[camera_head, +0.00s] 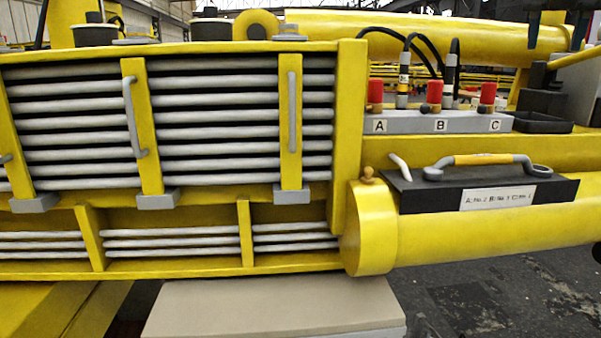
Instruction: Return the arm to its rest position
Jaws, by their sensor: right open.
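My right gripper (557,40) shows only in part at the top right edge of the head view, dark against the yellow boom cylinder (470,34) behind it. It is open, with two dark fingers pointing down and apart, and I see nothing between them. It hangs above and behind the grey connector block (408,123) labelled A, B and C, clear of it. Most of the right arm is outside the picture. My left gripper is not in view.
Red caps (375,92) and black-cabled plugs (403,80) stand on the block. A black tray (541,122) sits to its right. The yellow frame (349,130) with grey tubes fills the left.

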